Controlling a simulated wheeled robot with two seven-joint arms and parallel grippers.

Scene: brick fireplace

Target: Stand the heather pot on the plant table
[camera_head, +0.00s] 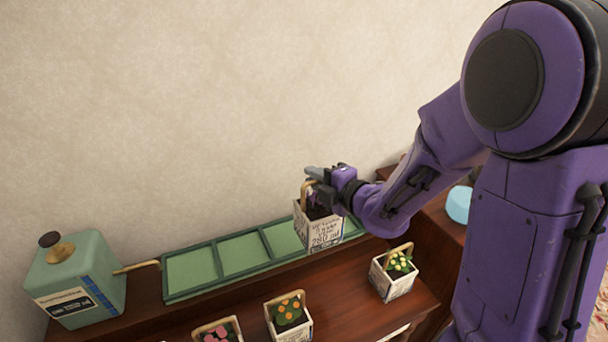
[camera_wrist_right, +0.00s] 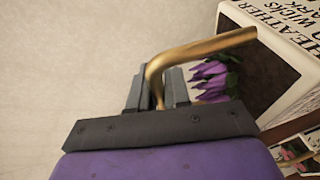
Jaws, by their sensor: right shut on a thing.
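The heather pot (camera_head: 318,232) is a white square pot with dark lettering, purple flowers and a gold hoop handle. It shows at the right of the wrist view (camera_wrist_right: 287,62), with "HEATHER" on its side. My right gripper (camera_head: 313,178) is shut on the hoop handle (camera_wrist_right: 205,48), above the pot. The pot appears over the right part of the green divided tray (camera_head: 190,270) on the dark wooden table (camera_head: 365,325). I cannot tell whether its base touches the tray. My left gripper is not in view.
A yellow-flowered pot (camera_head: 393,283), an orange-flowered pot (camera_head: 290,325) and a pink-flowered pot (camera_head: 236,335) stand along the front. A green watering can (camera_head: 95,262) stands at left, its spout towards the tray. The tray's left compartments are empty. The wall is behind.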

